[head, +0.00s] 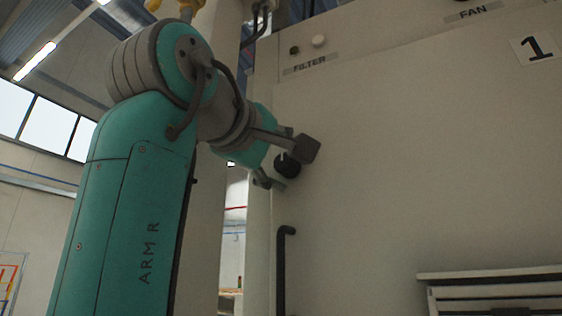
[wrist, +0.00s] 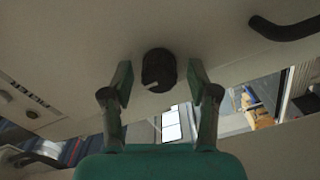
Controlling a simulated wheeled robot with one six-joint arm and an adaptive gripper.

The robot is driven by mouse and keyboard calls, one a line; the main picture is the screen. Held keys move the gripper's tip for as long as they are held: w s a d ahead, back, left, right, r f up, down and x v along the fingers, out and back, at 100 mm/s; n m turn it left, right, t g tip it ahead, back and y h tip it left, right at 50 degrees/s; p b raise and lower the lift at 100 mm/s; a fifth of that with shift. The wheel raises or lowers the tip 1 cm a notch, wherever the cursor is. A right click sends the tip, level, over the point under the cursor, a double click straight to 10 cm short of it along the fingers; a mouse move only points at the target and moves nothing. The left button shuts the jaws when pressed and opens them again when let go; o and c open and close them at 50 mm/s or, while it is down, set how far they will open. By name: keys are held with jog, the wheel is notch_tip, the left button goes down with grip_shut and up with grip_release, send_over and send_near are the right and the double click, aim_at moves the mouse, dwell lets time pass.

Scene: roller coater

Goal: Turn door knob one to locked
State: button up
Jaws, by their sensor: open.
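The black round door knob (wrist: 158,70) sits on the pale cabinet door, with a small white mark near its lower left edge in the wrist view. In the head view the knob (head: 287,164) shows partly behind my gripper. My gripper (wrist: 158,80) is open, with one finger on each side of the knob and a visible gap on both sides. In the head view my gripper (head: 285,165) is at the door's left edge, close to its face. Whether the fingertips touch the door cannot be told.
A black bar handle (head: 282,268) is on the door below the knob. FILTER (head: 310,65) and FAN (head: 473,12) labels are above, and a number 1 sign (head: 538,48) is at upper right. A louvred vent (head: 495,290) juts out at lower right.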

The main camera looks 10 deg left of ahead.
jog(key=v, duration=1.2)
dwell(0.4)
